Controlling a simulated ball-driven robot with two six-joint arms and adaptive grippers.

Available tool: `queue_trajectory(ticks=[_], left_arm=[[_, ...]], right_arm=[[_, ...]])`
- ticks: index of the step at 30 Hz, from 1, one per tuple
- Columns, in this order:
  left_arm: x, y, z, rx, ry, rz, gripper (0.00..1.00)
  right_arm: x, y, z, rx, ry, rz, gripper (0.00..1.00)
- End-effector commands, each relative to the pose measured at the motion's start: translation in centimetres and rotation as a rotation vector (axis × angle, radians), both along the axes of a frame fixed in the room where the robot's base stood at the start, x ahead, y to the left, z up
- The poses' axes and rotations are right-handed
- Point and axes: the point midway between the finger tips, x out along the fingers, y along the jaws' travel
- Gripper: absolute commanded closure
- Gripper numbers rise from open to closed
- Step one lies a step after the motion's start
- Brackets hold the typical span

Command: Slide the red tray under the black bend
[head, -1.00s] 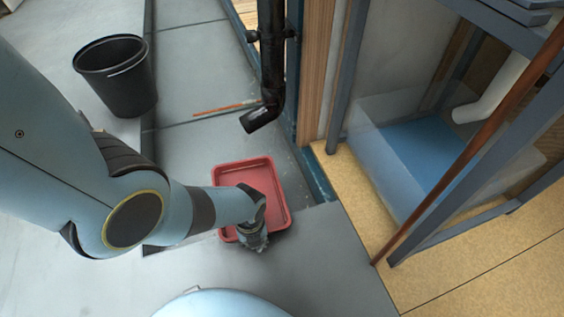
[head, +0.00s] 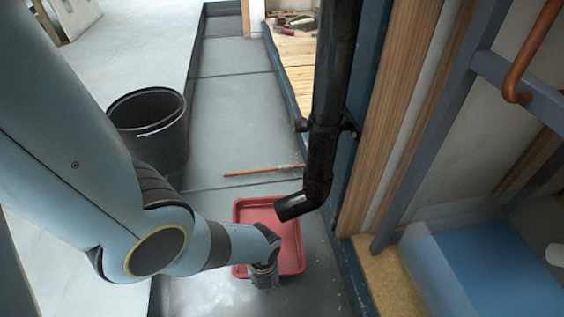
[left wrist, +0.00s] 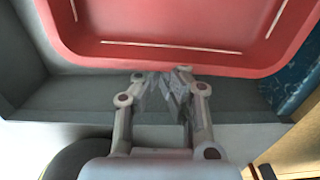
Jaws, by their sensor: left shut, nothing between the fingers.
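The red tray (head: 291,236) lies on the grey floor below the black bend (head: 299,204), the open lower end of a black pipe. In the head view the bend overlaps the tray's far right part; the height between them is hard to judge. My left gripper (head: 265,283) is at the tray's near edge, pointing down. In the left wrist view the red tray (left wrist: 180,55) fills the top, and my left gripper (left wrist: 168,82) is shut and empty at its near rim. Whether the fingertips touch the rim cannot be told. My right gripper is not in view.
A black bucket (head: 150,130) stands left of the tray. An orange-brown rod (head: 262,171) lies on the floor beyond the tray. The vertical black pipe (head: 332,70) runs beside a wooden post (head: 400,120) at the right. Tools lie on boards at the back.

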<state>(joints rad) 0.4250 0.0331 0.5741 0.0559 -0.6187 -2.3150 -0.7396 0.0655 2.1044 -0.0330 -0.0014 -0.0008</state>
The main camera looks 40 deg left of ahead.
Motion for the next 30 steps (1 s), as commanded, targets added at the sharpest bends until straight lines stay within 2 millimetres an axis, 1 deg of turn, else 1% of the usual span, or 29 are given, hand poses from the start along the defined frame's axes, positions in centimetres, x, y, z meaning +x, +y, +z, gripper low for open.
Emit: queue_trajectory(ticks=[23,26,30], left_arm=[[-0.1,-0.1,0.0,-0.001,0.001,0.000,1.00],[-0.4,-0.5,0.0,-0.002,0.001,0.001,1.00],[-1.8,-1.9,0.1,-0.003,0.003,0.007,1.00]], right_arm=[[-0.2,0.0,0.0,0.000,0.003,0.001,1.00],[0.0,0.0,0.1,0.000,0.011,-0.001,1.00],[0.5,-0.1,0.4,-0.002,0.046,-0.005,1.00]])
